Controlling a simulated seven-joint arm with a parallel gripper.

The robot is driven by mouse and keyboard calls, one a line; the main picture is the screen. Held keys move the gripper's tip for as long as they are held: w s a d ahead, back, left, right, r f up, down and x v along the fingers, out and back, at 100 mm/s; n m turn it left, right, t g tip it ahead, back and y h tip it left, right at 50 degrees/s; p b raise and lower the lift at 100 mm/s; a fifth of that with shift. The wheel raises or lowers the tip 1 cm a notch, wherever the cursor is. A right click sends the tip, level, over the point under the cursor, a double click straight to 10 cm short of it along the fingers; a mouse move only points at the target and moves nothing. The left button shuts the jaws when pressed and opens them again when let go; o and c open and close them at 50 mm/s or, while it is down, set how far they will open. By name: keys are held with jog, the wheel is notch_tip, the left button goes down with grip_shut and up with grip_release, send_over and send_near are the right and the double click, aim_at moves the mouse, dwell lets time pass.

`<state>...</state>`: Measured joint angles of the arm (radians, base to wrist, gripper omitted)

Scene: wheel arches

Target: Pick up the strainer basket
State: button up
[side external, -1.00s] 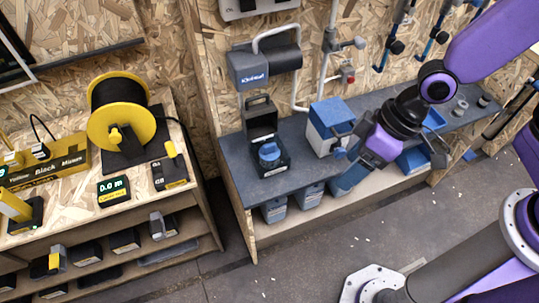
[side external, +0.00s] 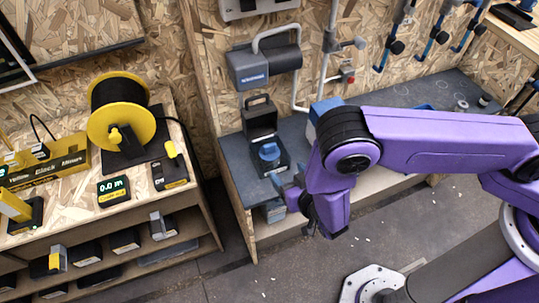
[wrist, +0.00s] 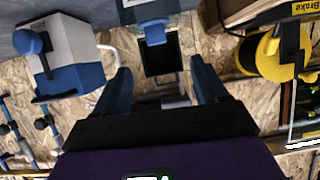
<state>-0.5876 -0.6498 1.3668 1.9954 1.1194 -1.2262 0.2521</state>
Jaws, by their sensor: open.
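No thing in view is plainly a strainer basket; I cannot tell which one it is. A dark open-topped unit with a round blue part (side external: 269,152) stands at the left end of the grey bench. A black box-like part with a handle (side external: 260,117) rises behind it. In the wrist view the blue part (wrist: 154,32) and the black part (wrist: 163,60) lie ahead, between my fingers. My gripper (wrist: 159,68) is open, with nothing between its blue fingers. In the side view my gripper (side external: 293,197) is partly hidden by my wrist, in front of the bench's left end.
A white and blue box (wrist: 68,55) with a blue knob stands beside the dark unit; my arm mostly hides it in the side view. A grey device (side external: 262,65) hangs on the wall above. A yellow cable reel (side external: 120,112) stands on the left bench (side external: 85,190).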

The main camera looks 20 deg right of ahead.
jog(key=t, duration=0.1)
send_near(270, 147)
jog(key=x, duration=0.7)
jog(key=shift+w+d+f, duration=0.15)
jog(key=shift+d, duration=0.15)
jog(key=shift+a+x, duration=0.2)
jog(key=shift+x, duration=2.35)
jog(key=c, duration=1.1)
